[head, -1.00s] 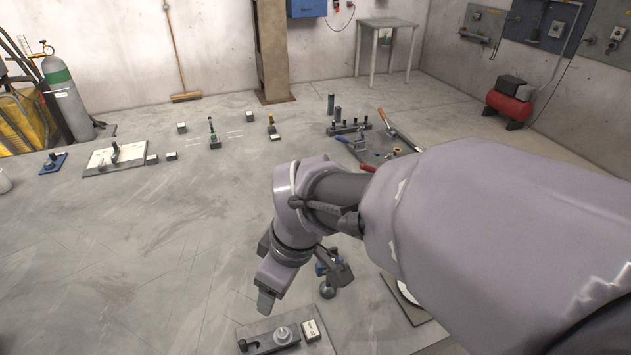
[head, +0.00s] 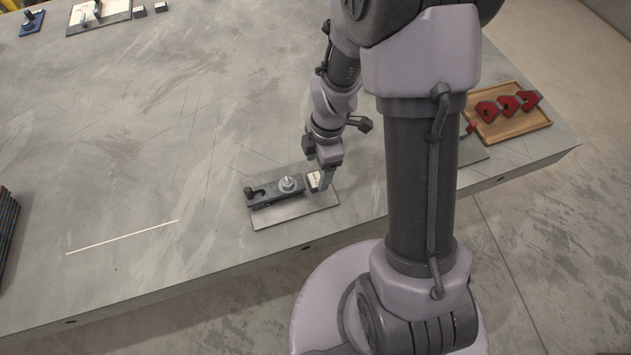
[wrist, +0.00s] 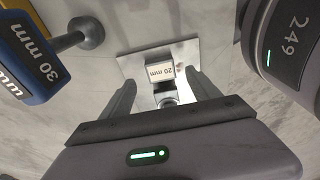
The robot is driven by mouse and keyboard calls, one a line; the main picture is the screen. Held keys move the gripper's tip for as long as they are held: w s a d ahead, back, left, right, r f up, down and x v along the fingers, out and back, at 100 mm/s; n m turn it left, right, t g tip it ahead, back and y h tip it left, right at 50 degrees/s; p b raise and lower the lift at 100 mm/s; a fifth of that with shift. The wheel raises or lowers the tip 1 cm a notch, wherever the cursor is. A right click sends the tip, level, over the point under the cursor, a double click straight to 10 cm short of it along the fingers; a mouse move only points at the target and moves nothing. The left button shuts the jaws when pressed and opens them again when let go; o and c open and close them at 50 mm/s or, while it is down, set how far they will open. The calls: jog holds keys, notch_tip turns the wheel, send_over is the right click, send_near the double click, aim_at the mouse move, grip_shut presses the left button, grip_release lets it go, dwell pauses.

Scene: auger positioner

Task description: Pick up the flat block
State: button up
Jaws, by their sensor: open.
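A small block with a white face marked "20 mm" (wrist: 160,72) sits on a grey metal plate (wrist: 188,52); I cannot tell for certain that it is the flat block. In the head view this pale-faced block (head: 314,181) is at the right part of the plate (head: 290,212), close to the table's front edge. My gripper (head: 325,183) is just over the block's right side, pointing down. In the wrist view my gripper (wrist: 162,88) is open, its two fingers on either side of the block and apart from it. Nothing is held.
A dark bar (head: 270,194) with a black knob and a silver knob (head: 290,184) lies beside the block. In the wrist view a blue "30 mm" part (wrist: 35,60) is close at left. A wooden tray (head: 510,128) with red pieces is at right.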

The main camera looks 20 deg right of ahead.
aim_at(315, 179)
jog(key=f, duration=0.1)
jog(key=f+b, duration=0.1)
jog(key=f, duration=0.2)
jog(key=shift+a+b, duration=0.25)
jog(key=shift+b, duration=0.05)
jog(key=shift+s+r, duration=0.1)
jog(key=shift+c, duration=0.9)
grip_shut()
jog(key=shift+r, duration=0.15)
